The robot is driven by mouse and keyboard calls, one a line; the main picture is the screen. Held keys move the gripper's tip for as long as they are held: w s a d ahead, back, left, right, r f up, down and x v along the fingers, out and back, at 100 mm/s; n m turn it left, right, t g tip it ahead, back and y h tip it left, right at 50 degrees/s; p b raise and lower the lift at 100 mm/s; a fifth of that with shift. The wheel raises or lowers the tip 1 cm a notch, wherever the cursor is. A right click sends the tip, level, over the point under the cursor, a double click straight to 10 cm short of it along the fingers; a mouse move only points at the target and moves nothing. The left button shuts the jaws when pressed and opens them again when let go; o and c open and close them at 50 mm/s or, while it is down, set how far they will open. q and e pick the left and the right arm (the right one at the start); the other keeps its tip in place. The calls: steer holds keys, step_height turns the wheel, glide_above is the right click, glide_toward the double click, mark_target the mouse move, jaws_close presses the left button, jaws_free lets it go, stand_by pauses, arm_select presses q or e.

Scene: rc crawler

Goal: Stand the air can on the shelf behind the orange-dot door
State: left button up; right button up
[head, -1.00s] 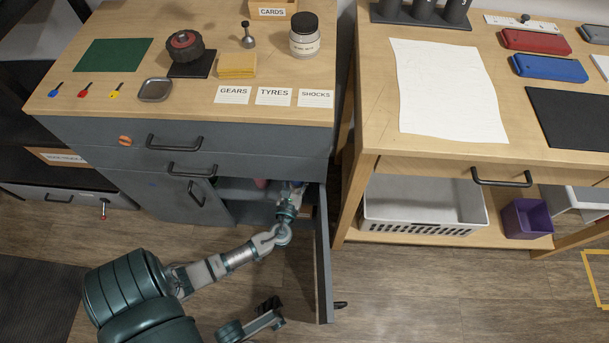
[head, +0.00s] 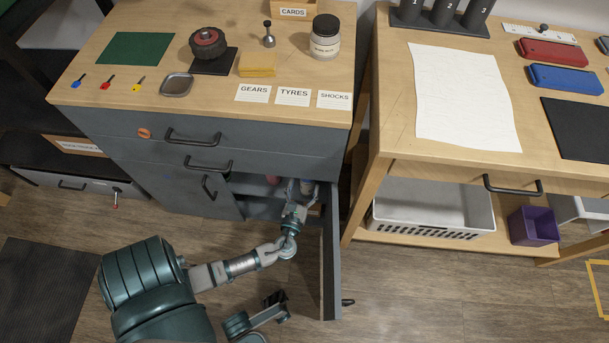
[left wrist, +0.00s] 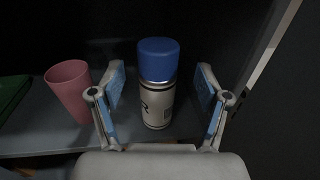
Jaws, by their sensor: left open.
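The air can (left wrist: 157,103), a pale can with dark lettering and a blue cap, stands upright on the shelf (left wrist: 40,128) inside the cupboard in the left wrist view. My left gripper (left wrist: 160,88) is open, with its blue-padded fingers on either side of the can and visible gaps between. In the head view, my left gripper (head: 300,188) reaches into the cupboard, and the can is hard to make out there. The cupboard door (head: 331,255) stands open at the right; no orange dot shows on its visible side.
A pink cup (left wrist: 70,90) stands on the shelf left of the can. A green item (left wrist: 12,95) lies farther left. The open door is close to my gripper's right. An orange mark (head: 144,133) is on the top drawer. Floor before the cupboard is clear.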

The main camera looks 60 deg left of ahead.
arm_select(q)
steer(key=p+v, duration=0.1)
steer(key=v, duration=0.5)
steer(key=shift+s+d, duration=0.15)
steer(key=shift+d, duration=0.15)
